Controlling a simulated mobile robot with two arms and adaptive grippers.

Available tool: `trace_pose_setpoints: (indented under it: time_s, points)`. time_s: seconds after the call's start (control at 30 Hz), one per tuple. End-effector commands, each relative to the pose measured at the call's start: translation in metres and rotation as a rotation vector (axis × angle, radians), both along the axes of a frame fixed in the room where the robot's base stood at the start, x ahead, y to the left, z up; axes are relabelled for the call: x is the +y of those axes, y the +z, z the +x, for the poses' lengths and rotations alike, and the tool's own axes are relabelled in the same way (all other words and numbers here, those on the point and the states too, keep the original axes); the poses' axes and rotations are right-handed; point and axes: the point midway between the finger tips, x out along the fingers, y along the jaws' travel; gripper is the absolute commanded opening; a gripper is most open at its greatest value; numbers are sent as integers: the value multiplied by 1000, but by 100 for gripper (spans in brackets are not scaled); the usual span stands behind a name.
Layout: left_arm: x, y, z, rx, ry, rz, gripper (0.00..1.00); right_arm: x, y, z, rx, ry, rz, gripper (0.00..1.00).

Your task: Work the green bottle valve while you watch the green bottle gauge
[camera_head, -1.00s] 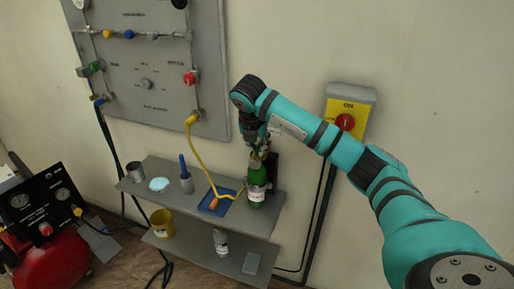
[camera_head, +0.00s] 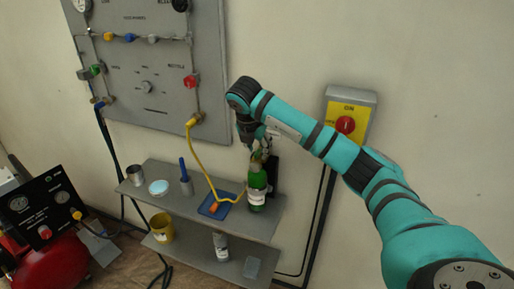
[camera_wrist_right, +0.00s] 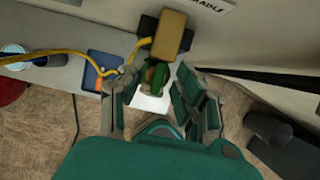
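The green bottle (camera_head: 257,190) stands upright at the right end of the upper shelf. My right gripper (camera_head: 260,154) reaches down to the bottle's top, pointing downward. In the right wrist view, its two fingers (camera_wrist_right: 157,98) are spread apart, with the green bottle top (camera_wrist_right: 155,75) between and just beyond them. I cannot tell whether either finger touches the valve. A gold-coloured block (camera_wrist_right: 171,34) sits just past the bottle top. The valve is largely hidden by the gripper in the head view. I cannot make out a bottle gauge or reading. My left gripper is out of view.
A yellow hose (camera_head: 198,160) hangs from the wall panel (camera_head: 150,65) towards a blue tray (camera_head: 209,211) beside the bottle. A yellow box with a red button (camera_head: 345,124) is on the wall behind my arm. Cups and a blue-handled tool stand further left.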

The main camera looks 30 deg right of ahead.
Motion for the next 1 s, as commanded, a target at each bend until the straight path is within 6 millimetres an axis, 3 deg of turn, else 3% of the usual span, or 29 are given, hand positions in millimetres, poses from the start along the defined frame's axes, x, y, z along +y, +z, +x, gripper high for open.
trace_pose_setpoints:
  time_s: [0.23, 0.37, 0.7, 1.0]
  points:
    - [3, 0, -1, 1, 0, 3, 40, 0, 0, 0, 1, 1, 1, 34]
    - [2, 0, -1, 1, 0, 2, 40, 4, 10, -2, -1, 3, 1, 34]
    - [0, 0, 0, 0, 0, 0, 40, 25, 77, -17, -5, 3, -4, 34]
    - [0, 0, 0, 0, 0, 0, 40, 35, 106, -26, -2, 1, -1, 34]
